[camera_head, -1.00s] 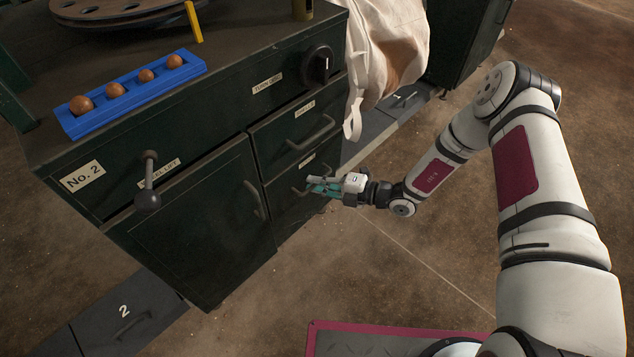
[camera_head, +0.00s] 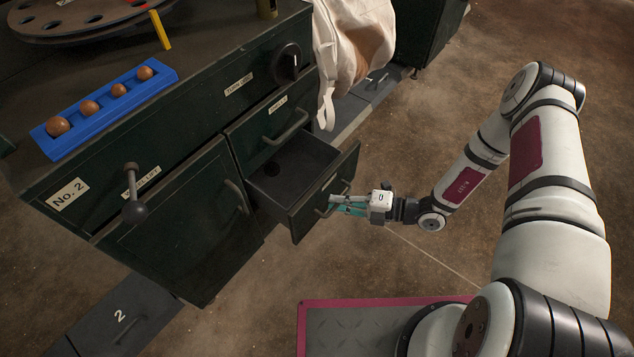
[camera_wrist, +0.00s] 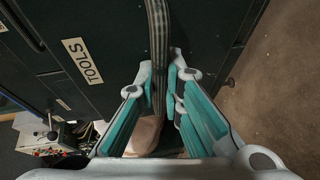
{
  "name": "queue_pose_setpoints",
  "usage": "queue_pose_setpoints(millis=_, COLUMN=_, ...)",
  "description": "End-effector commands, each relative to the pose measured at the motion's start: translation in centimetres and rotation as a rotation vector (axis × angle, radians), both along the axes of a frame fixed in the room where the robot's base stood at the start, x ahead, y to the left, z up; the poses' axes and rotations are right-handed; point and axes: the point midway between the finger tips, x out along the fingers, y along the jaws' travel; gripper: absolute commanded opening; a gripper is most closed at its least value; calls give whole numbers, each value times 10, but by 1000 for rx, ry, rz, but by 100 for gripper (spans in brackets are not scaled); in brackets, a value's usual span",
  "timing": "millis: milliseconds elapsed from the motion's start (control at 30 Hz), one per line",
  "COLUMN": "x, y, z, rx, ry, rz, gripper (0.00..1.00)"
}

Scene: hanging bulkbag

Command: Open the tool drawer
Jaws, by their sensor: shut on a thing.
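The tool drawer (camera_head: 318,200) is the lower right drawer of the dark green cabinet. It stands pulled well out, and a dark round thing lies inside near the back. In the wrist view its front bears a TOOLS label (camera_wrist: 83,61). My gripper (camera_head: 340,205) is at the drawer front, shut on the bar handle. In the wrist view the handle (camera_wrist: 158,40) runs between the teal fingers (camera_wrist: 162,98).
Above it is a closed drawer with its own handle (camera_head: 288,127). Left is a closed cupboard door (camera_head: 185,225) and a lever (camera_head: 133,190). A blue tray (camera_head: 105,108) of brown balls lies on top. A white bag (camera_head: 345,45) hangs at the right corner.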

Motion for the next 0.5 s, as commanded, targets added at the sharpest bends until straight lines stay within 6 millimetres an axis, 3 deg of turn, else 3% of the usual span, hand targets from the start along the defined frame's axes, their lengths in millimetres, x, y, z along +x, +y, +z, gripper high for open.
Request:
queue_pose_setpoints(millis=200, x=-37, y=-50, z=0, rx=0, ry=4, rz=-8, gripper=0)
queue_pose_setpoints(millis=500, x=-85, y=-110, z=0, rx=-1, ry=2, rz=-5, gripper=0)
